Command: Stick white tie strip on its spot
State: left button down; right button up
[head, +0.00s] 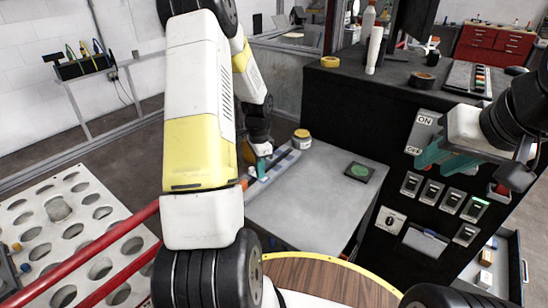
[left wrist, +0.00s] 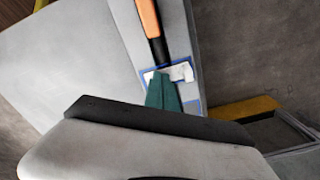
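The white tie strip (left wrist: 181,72) lies across my left fingertips in the left wrist view, within or just over a blue-outlined spot on a long grey board (left wrist: 183,40). Whether it touches the board cannot be told. My left gripper (left wrist: 163,78) has its teal fingers close together with the strip at their tips, and it appears shut on it. In the head view this gripper (head: 261,170) is low over the grey board (head: 284,162) on the grey table. The strip cannot be made out there. My right gripper (head: 440,160) is open and empty, in front of the black panel.
An orange-and-black handled tool (left wrist: 149,18) lies on the board beside the spot. A yellow-lidded jar (head: 302,140) and a dark pad with a green disc (head: 358,172) stand on the grey table (head: 310,205). Red rails (head: 110,240) and a white perforated plate (head: 40,230) are at left.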

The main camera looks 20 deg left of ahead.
pick_arm(q)
jog(key=shift+r, duration=0.1)
jog(key=shift+r, duration=3.4)
jog(key=s+d+r+n+t, duration=0.25)
jog(key=s+r, duration=0.25)
jog(key=r, duration=0.3)
jog(key=s+d+r+n+t, duration=0.15)
jog(key=s+d+r, duration=0.25)
jog(key=r, duration=0.5)
jog(key=s+d+r+n+t+h, duration=0.1)
jog(key=s+d+r+n, duration=0.1)
jog(key=s, duration=0.5)
jog(key=s+d+r+n+t+h, duration=0.1)
jog(key=s+d+r+n, duration=0.2)
jog(key=s, duration=0.4)
jog(key=shift+d+r, duration=0.4)
jog(key=shift+d, duration=0.25)
